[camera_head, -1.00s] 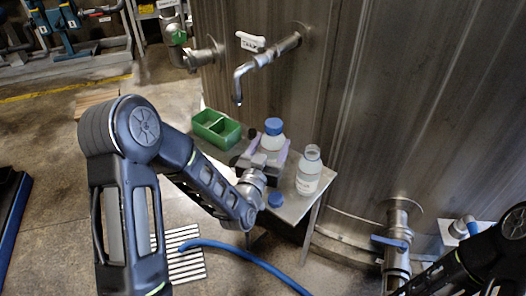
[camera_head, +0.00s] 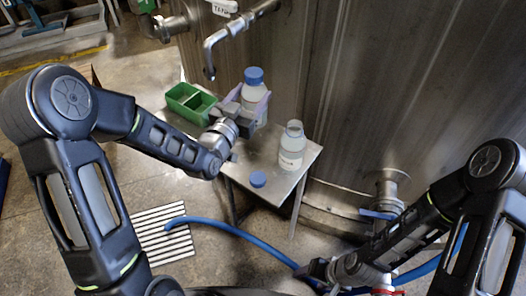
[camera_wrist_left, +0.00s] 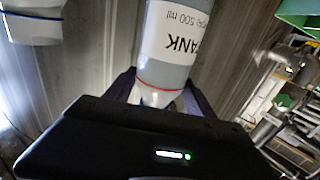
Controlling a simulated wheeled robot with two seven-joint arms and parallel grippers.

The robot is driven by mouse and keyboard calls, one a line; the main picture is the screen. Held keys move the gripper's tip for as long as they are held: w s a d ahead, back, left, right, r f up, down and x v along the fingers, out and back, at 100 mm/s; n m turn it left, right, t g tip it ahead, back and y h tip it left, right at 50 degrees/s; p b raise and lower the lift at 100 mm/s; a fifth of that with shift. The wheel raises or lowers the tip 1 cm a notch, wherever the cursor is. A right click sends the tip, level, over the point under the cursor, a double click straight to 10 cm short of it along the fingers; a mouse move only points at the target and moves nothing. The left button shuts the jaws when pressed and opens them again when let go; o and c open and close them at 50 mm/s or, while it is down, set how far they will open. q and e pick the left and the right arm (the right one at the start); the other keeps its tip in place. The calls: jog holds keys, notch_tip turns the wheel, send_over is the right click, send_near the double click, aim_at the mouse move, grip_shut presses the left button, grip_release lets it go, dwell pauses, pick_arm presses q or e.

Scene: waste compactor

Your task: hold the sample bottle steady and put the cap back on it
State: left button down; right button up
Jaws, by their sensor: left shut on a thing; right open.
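My left gripper (camera_head: 254,103) is shut on a clear bottle with a blue cap on top (camera_head: 254,76), held upright, apparently a little above the small metal table (camera_head: 240,177). A second, uncapped bottle (camera_head: 291,150) with a white label stands on the table to the right. A loose blue cap (camera_head: 258,179) lies near the table's front edge. My right gripper (camera_head: 312,270) is low, in front of the table, open and empty.
A green divided tray (camera_head: 190,103) stands at the table's back left. A tap (camera_head: 215,45) projects from the steel tank (camera_head: 420,90) above the table. A blue hose (camera_head: 235,231) crosses the floor by a drain grate (camera_head: 160,235).

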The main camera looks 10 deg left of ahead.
pick_arm(q)
jog(key=m+h, duration=0.1)
jog(key=s+d+m+g+h+b, duration=0.1)
jog(key=h, duration=0.1)
jog(key=d+m+h+b, duration=0.1)
jog(key=shift+s+r+g, duration=0.3)
jog(key=shift+r, duration=0.1)
jog(key=shift+s+d+m+g+h, duration=0.3)
jog(key=shift+s+m+h, duration=0.1)
jog(key=shift+h, duration=0.3)
jog(key=shift+f+b, duration=0.35)
jog(key=shift+f, duration=2.5)
jog(key=shift+f, duration=2.1)
jog(key=shift+f, duration=0.1)
